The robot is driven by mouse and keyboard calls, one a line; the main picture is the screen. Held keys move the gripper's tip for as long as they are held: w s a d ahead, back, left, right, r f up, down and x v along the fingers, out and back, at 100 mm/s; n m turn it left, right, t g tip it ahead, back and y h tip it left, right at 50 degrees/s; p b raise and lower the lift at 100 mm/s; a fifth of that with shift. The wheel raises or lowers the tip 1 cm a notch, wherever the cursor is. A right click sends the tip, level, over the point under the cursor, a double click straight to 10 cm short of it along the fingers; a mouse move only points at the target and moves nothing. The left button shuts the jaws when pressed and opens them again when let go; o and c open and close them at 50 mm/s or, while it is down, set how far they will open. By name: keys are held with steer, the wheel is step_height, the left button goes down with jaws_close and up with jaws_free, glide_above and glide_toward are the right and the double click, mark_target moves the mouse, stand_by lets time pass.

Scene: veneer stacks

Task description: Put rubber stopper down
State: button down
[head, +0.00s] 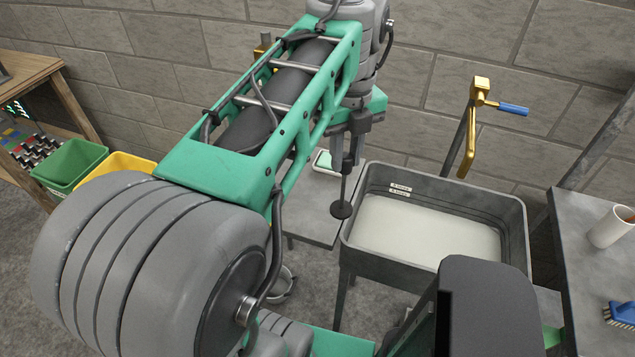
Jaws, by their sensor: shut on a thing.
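My gripper (348,165) hangs below the end of my green arm, near the left wall of the sink. It is shut on a dark rubber stopper (342,210), a round black disc at the lower end of a thin stem. The stopper appears beside the sink's left rim, over the grey side surface (312,213). I cannot tell whether it touches that surface. The fingertips are small and partly hidden by the arm.
A grey sink (515,225) with pale liquid (430,232) stands right of the gripper. A brass tap (470,130) with a blue lever rises behind it. A soap dish (324,161) sits behind the stopper. A bench with a cup (608,228) and blue brush (620,314) is at right.

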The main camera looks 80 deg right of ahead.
steer(key=w+d+f+p, duration=0.2)
steer(key=w+d+f, duration=0.5)
steer(key=f, duration=0.4)
steer(key=shift+p, duration=0.4)
steer(key=shift+w+f, duration=0.1)
steer(key=shift+f, duration=0.05)
steer(key=c, duration=1.2)
jaws_free()
